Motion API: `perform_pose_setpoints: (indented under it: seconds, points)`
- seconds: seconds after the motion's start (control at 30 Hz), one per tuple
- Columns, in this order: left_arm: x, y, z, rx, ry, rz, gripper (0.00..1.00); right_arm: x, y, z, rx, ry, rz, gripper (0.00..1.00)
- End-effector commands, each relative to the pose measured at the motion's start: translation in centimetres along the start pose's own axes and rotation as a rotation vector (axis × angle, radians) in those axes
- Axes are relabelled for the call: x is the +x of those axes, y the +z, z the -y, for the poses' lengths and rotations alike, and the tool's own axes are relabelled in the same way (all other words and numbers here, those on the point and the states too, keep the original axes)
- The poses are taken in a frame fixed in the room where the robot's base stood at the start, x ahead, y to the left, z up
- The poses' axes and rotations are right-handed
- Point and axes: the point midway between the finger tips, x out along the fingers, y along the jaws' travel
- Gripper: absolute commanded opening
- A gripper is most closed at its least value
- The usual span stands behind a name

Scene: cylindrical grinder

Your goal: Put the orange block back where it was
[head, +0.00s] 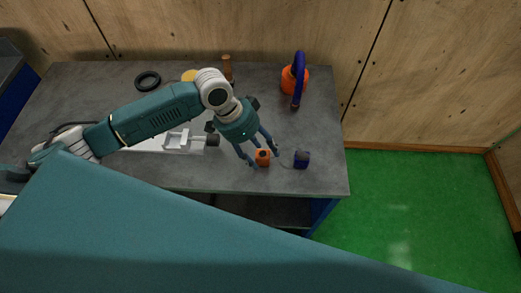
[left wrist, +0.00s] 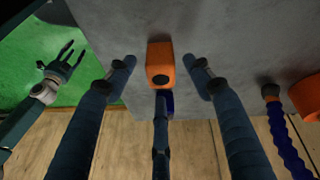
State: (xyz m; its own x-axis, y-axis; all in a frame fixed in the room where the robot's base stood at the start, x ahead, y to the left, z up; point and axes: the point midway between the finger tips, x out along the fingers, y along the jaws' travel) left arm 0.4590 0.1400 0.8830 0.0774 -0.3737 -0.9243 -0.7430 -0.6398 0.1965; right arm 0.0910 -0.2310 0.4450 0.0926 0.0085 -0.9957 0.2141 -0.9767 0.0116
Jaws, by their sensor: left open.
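The orange block (head: 263,160) rests on the grey table (head: 95,85) near its front edge. It has a dark round mark on its top. My left gripper (head: 263,155) is open, with its fingertips on either side of the block. In the left wrist view the orange block (left wrist: 160,63) lies between the spread fingers, with gaps at both sides. My right gripper (left wrist: 65,62) shows at the left of that view, away from the block, with its fingers spread.
A dark blue block (head: 302,160) stands just right of the orange block. An orange container with a blue loop (head: 293,80) stands at the back right. A black ring (head: 147,81), a yellow item (head: 189,75) and a brown upright item (head: 227,68) are at the back. Green floor (head: 425,215) lies right.

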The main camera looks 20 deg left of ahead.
Motion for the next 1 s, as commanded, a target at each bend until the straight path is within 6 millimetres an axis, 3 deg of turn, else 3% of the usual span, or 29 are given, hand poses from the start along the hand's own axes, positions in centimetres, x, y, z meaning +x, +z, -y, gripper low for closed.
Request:
perform_pose_setpoints:
  seconds: [0.17, 0.4, 0.6, 0.77, 1.0]
  points:
    - [-2.1, -0.1, 0.2, 0.002, -0.004, -0.002, 0.52, 0.4, 0.1, -0.4, -0.001, 0.005, 0.001, 0.5]
    - [-7.4, -0.1, 0.2, 0.002, -0.005, -0.004, 0.52, 1.0, 0.2, -0.7, 0.0, 0.008, 0.002, 0.5]
    - [-10.7, -0.1, 0.1, 0.0, -0.003, -0.002, 0.52, 1.4, 0.3, -0.7, 0.001, 0.008, 0.002, 0.5]
    - [-12.0, -0.1, 0.0, 0.001, -0.001, -0.002, 0.52, 1.4, 0.3, -0.7, 0.001, 0.008, 0.003, 0.5]
    - [-12.2, -0.1, 0.0, 0.0, 0.0, -0.001, 0.52, 1.4, 0.3, -0.6, 0.001, 0.007, 0.003, 0.5]
